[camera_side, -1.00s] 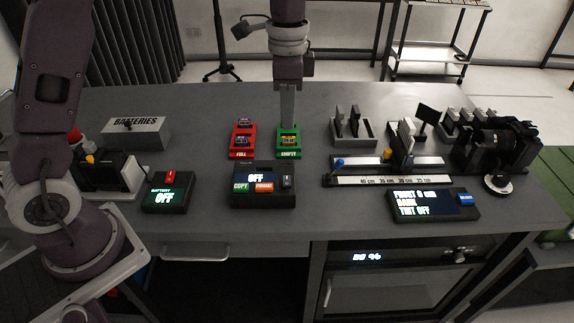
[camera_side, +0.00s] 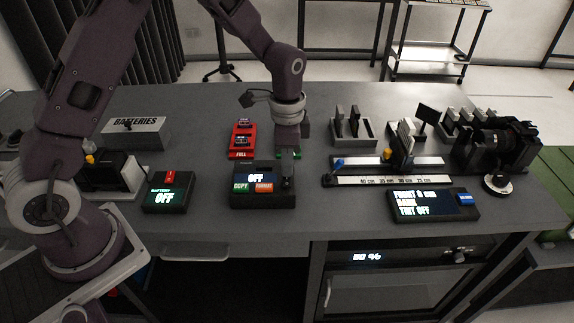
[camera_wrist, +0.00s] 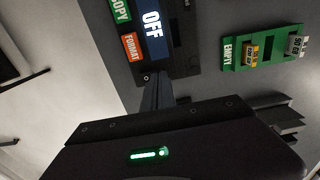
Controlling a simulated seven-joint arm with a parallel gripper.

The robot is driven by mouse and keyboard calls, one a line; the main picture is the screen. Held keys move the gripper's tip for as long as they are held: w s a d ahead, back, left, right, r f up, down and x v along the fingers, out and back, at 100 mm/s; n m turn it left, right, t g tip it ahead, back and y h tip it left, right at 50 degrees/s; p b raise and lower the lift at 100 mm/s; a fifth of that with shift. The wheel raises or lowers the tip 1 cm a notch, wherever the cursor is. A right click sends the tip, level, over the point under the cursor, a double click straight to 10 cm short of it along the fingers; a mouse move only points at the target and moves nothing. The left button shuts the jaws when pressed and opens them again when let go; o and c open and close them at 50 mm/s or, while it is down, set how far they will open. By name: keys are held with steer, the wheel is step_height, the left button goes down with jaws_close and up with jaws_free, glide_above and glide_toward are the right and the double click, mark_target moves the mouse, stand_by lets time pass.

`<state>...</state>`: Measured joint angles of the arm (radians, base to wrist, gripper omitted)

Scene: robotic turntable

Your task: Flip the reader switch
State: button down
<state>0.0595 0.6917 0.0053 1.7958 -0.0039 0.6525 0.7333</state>
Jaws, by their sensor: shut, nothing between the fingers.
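The reader (camera_side: 238,197) is a dark box on the bench, with a lit screen reading OFF (camera_side: 256,178), a green COPY button and an orange FORMAT button. It also shows at the top of the wrist view (camera_wrist: 187,62). Its switch is at the right end of its face. My gripper (camera_side: 288,186) points down at that end, fingers shut and empty. In the wrist view the fingertips (camera_wrist: 152,78) are over the reader beside the screen and cover most of the switch area. I cannot tell whether they touch the switch.
A red FULL tray (camera_side: 241,154) stands behind the reader. The green EMPTY tray (camera_wrist: 243,67), holding small cards, is mostly behind my gripper in the side view. A battery box (camera_side: 168,205) reading OFF is left, and a display box (camera_side: 432,216) is right. Bench front is clear.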

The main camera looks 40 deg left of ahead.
steer(key=shift+f, duration=0.35)
steer(key=shift+a+f, duration=0.1)
steer(key=shift+f, duration=0.05)
steer(key=shift+s, duration=0.1)
steer(key=shift+s+d+r, duration=0.3)
steer(key=shift+s+d, duration=0.1)
steer(key=shift+d, duration=0.15)
